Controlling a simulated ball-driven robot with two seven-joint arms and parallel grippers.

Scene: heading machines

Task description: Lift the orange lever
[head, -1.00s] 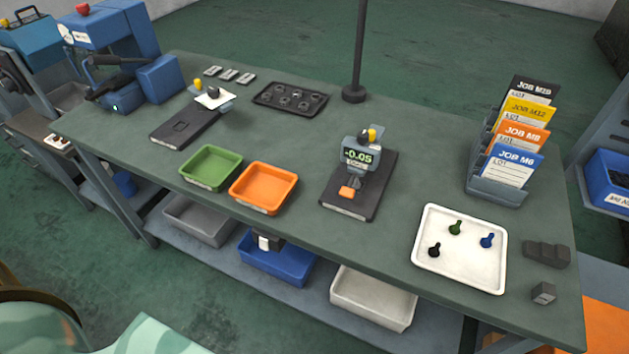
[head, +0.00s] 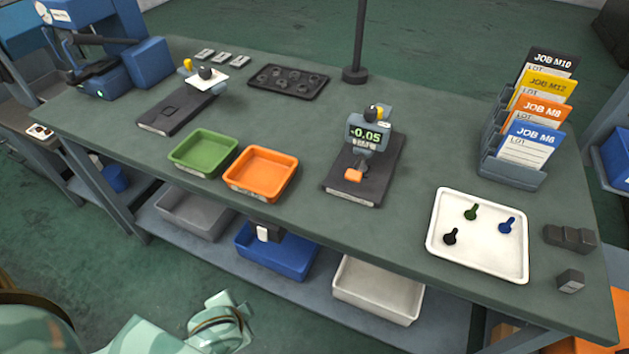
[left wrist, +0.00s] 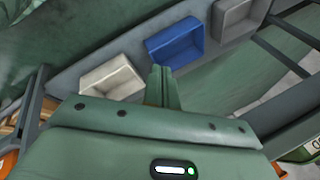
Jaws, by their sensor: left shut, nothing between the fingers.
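An orange lever tab (head: 354,175) sits low at the front of a gauge stand (head: 337,191) with a dark base on the bench. Above it is a display (head: 368,133) reading -0.05. In the left wrist view my left gripper (left wrist: 163,78) is shut, its narrow green fingers together with nothing between them. It points toward the bins on the lower shelf, and the lever is not in that view. In the head view only camouflage-patterned parts of my arm show at the bottom left, apart from the bench; no fingertips are clear there. My right gripper is not in view.
Green (head: 204,153) and orange (head: 261,174) trays lie left of the gauge. A white tray (head: 437,252) with small keys and a card rack (head: 509,173) stand right. A thin post (head: 358,40) rises behind. Blue (head: 275,257) and white (head: 377,291) bins sit below.

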